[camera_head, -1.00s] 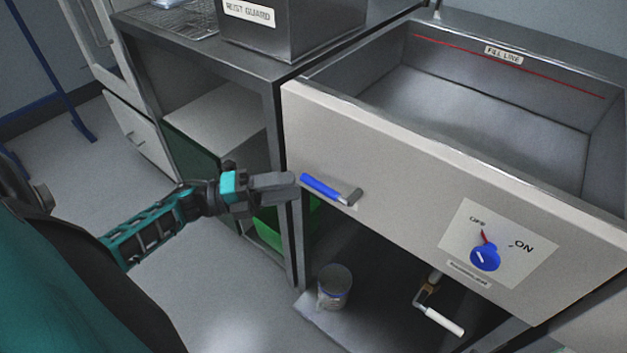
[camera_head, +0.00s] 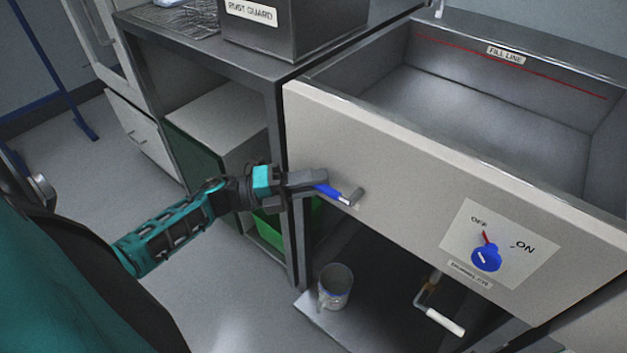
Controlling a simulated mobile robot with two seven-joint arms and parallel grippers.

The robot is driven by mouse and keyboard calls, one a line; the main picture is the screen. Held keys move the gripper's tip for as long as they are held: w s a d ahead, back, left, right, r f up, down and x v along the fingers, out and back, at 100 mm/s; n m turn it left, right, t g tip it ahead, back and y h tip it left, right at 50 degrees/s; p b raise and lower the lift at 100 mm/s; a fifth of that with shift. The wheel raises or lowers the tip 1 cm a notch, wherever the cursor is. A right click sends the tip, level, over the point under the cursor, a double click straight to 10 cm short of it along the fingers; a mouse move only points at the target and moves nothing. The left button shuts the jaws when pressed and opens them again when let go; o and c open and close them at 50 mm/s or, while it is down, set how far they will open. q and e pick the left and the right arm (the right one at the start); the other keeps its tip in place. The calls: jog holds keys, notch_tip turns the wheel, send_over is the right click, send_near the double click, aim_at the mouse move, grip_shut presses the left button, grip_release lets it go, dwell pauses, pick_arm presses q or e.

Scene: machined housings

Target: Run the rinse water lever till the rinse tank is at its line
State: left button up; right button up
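The rinse tank (camera_head: 480,168) is the large metal basin at the right with a pale front panel. A red line (camera_head: 560,82) with a "FILL LINE" label runs along its back wall. Its inside looks smooth and grey below the line; I cannot tell any water level. A blue-handled lever (camera_head: 328,190) with a metal end sticks out from the panel's left part. My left gripper (camera_head: 316,182) is at the lever's left end and covers part of the blue handle. I cannot tell whether its fingers are closed on it. My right gripper is not in view.
A blue dial (camera_head: 486,257) on the panel has its red pointer towards OFF. A can (camera_head: 335,287) and a white-handled tool (camera_head: 440,318) are below the tank. A "RUST GUARD" tank (camera_head: 290,40) stands on the bench at left. A green bin (camera_head: 268,232) sits beneath.

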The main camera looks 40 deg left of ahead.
pick_arm(q)
grip_shut()
